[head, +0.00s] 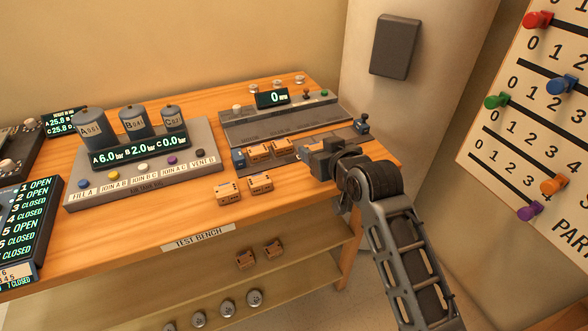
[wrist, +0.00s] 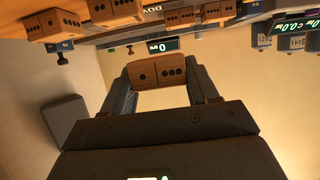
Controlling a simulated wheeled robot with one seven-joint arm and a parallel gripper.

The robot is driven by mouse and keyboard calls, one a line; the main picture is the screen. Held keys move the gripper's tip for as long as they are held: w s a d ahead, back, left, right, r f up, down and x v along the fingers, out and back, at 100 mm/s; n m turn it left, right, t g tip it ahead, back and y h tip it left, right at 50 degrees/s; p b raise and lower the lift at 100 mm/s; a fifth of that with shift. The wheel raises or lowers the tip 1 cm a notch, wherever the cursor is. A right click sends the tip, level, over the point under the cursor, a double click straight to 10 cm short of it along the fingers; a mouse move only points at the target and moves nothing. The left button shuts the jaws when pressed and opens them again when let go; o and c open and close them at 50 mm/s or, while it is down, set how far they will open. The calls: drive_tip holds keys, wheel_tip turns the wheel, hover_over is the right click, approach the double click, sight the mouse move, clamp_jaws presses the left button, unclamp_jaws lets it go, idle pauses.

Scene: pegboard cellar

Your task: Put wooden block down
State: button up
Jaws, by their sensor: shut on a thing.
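My gripper (head: 318,155) is over the right part of the test bench in the head view, by the dark rail. In the wrist view, its two fingers (wrist: 157,78) are shut on a wooden block (wrist: 145,74) with black dots and a dividing line on its face. In the head view the held block is mostly hidden by my gripper. The wrist view appears upside down. Two similar blocks (head: 259,152) sit on the rail (head: 346,134) left of my gripper. I cannot tell whether the held block touches the rail.
Two blocks (head: 228,192) lie near the bench's (head: 150,220) front edge, and two (head: 245,259) on the shelf below. A grey console (head: 240,130) with a display stands behind the rail. Another console (head: 90,190) with cylinders is at left. Bare wood lies right of the rail.

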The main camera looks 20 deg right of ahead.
hover_over(294, 179)
wheel_tip(294, 179, down, 3)
drive_tip(key=shift+f, duration=0.2)
drive_tip(key=shift+f+p, duration=0.65)
drive_tip(key=shift+f, duration=1.1)
drive_tip(key=shift+f, duration=0.15)
drive_tip(key=o, duration=1)
drive_tip(key=shift+b+v, duration=0.8)
drive_tip(key=shift+v, duration=3.15)
drive_tip(key=shift+s+f, duration=0.1)
